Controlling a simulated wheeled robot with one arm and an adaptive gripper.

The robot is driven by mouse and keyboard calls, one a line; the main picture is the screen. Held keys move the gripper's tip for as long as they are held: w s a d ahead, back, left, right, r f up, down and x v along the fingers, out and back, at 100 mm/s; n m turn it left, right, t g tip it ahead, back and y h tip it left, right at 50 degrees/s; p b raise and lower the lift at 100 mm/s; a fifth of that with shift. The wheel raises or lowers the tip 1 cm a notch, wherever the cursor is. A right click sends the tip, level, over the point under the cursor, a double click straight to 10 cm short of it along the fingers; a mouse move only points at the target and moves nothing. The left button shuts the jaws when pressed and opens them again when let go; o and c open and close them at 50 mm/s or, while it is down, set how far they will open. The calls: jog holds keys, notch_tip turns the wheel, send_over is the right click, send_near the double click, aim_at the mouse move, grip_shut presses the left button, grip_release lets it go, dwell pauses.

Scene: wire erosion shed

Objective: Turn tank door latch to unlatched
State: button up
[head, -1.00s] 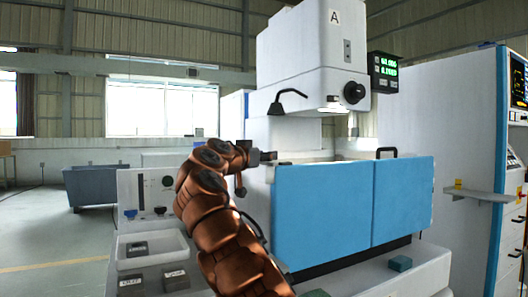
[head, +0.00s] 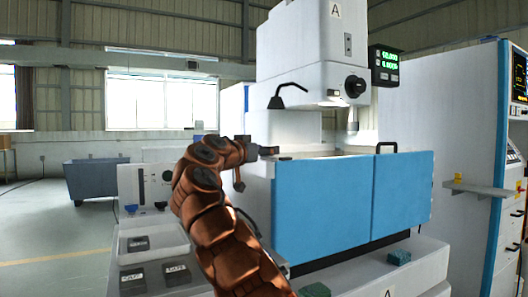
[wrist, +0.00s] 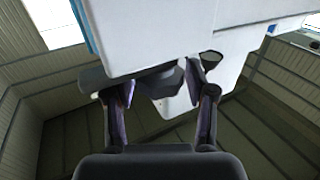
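The blue tank door (head: 322,210) is upright and looks closed on the white machine. My gripper (head: 254,150) is at the door's upper left corner, beside a small dark grey fitting (head: 268,151) there. A short dark stem with a rounded end (head: 239,184) hangs just below my gripper; I cannot tell whether it is the latch lever. In the wrist view my gripper (wrist: 160,92) has its fingers spread, with a dark grey latch part (wrist: 155,80) between or just beyond them. Contact is unclear. A dark knob-like end (wrist: 211,58) shows beside the right finger.
The machine head (head: 312,60) with a black nozzle arm (head: 288,95) overhangs the tank. A tall cabinet (head: 440,130) with a shelf (head: 476,188) stands right.

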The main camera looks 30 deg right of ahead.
jog(key=shift+o, duration=0.6)
jog(key=v, duration=1.2)
dwell(0.5)
jog(key=shift+s, duration=0.1)
